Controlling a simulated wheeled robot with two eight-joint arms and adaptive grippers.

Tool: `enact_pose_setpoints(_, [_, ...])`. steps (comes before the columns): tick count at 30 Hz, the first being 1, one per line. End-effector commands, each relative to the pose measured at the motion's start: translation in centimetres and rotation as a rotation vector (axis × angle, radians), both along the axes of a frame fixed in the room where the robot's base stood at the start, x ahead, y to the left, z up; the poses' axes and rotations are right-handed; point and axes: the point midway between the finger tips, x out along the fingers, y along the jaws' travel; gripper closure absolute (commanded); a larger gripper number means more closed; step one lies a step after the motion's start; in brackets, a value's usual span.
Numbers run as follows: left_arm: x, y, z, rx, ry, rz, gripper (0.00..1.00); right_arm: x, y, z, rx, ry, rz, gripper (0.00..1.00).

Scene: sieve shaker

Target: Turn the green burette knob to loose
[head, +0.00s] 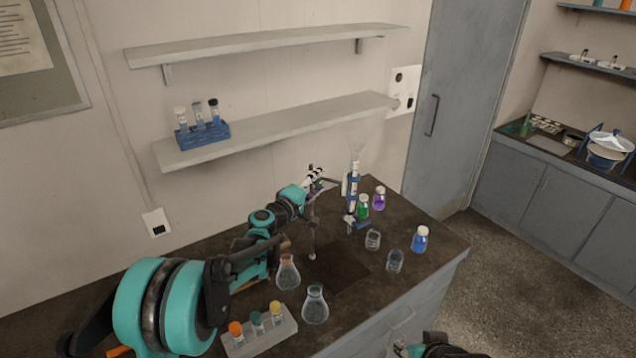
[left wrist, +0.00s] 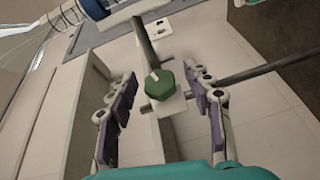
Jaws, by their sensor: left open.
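The green burette knob (left wrist: 158,85) shows in the left wrist view, with a pale stripe across its face, on a white block (left wrist: 168,108) at a metal rod (left wrist: 146,45). My left gripper (left wrist: 160,78) is open, with one purple-padded finger on each side of the knob. Gaps show between the pads and the knob, so it is not gripped. In the head view my left gripper (head: 318,180) is by a thin upright rod (head: 312,225) on the bench; the knob cannot be made out there. Only part of my right arm (head: 440,350) shows at the bottom edge.
The dark bench (head: 345,275) bears two conical flasks (head: 315,305), beakers (head: 395,261), a blue bottle (head: 420,239), green (head: 363,207) and purple (head: 379,199) bottles, and a vial rack (head: 262,333). Shelves (head: 275,130) are on the wall behind.

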Motion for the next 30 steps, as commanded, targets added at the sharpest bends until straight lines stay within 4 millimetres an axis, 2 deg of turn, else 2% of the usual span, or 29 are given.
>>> enact_pose_setpoints(3, [0.0, 0.0, 0.0, 0.000, 0.000, 0.000, 0.49, 0.0, 0.0, 0.0, 0.000, 0.000, 0.000, 0.60])
enact_pose_setpoints(4, [0.0, 0.0, 0.0, 0.000, 0.000, 0.000, 0.55, 0.0, 0.0, 0.0, 0.000, 0.000, 0.000, 0.60])
enact_pose_setpoints(9, [0.0, 0.0, 0.0, 0.000, 0.000, 0.000, 0.99, 0.0, 0.0, 0.0, 0.000, 0.000, 0.000, 0.60])
enact_pose_setpoints(16, [0.0, 0.0, -0.2, -0.016, -0.013, -0.002, 1.00, 0.0, 0.0, -0.6, 0.000, 0.000, 0.000, 0.60])
enact_pose_setpoints(24, [0.0, -0.1, -0.7, -0.159, -0.113, -0.003, 1.00, 0.0, 0.0, -4.0, 0.000, 0.000, 0.000, 0.60])
enact_pose_setpoints(30, [-0.1, -0.1, -0.5, -0.261, -0.189, -0.003, 1.00, 0.0, 0.0, -5.8, 0.000, 0.000, 0.000, 0.60])
